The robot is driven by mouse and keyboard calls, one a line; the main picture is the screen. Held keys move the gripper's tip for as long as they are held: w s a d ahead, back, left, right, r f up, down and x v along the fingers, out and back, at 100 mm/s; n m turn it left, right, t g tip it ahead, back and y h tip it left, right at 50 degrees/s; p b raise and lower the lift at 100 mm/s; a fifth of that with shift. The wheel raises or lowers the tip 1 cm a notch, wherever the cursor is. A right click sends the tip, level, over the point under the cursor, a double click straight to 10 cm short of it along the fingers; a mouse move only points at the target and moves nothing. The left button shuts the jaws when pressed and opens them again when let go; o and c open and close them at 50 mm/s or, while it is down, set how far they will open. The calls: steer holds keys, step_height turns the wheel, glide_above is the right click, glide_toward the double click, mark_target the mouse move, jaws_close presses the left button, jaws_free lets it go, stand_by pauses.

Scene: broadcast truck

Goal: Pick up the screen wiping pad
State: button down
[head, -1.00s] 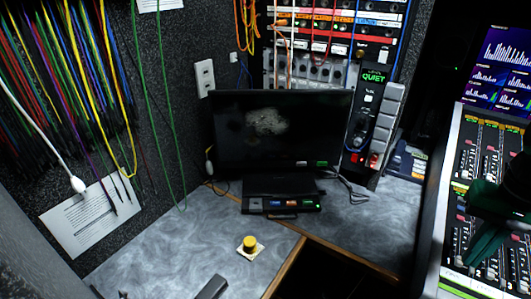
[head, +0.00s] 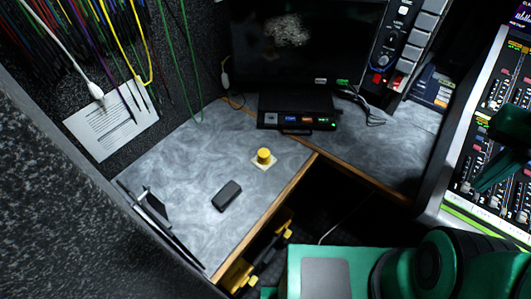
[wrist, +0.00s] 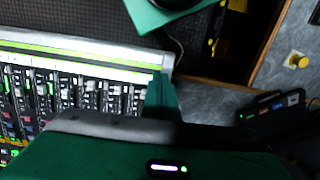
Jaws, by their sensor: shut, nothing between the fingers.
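The screen wiping pad (head: 264,158) looks to be the small pale square with a round yellow knob on top. It lies flat on the grey worktop, in front of the monitor's base. It also shows at the right edge of the wrist view (wrist: 297,61). My gripper (head: 484,182) is green and shut with nothing in it. It is at the right of the head view, over the mixing console and well apart from the pad. Its fingers also show in the wrist view (wrist: 161,88). The dark monitor (head: 300,45) has a pale smudge on its screen.
A dark block (head: 227,196) lies left of the pad, nearer me. A black stand-like object (head: 155,212) is at the worktop's left edge. A button box (head: 298,119) sits behind the pad. A wooden edge (head: 283,195) borders a dark opening. The mixing console (head: 500,140) is at right.

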stand_by(0.4)
steer(key=c, duration=2.2)
jaws_free()
steer(key=o, duration=0.9)
steer(key=shift+w+a+r, duration=0.3)
steer(key=shift+w+r, duration=0.05)
steer(key=shift+r, duration=0.05)
steer(key=w+a+f+m, duration=0.15)
steer(key=w+a, duration=0.35)
steer(key=w, duration=0.5)
steer(key=m+g+y, duration=0.1)
steer(key=m+y, duration=0.2)
steer(key=m, duration=0.2)
glide_toward(264, 152)
steer(key=shift+m, duration=0.35)
steer(key=shift+x, duration=4.35)
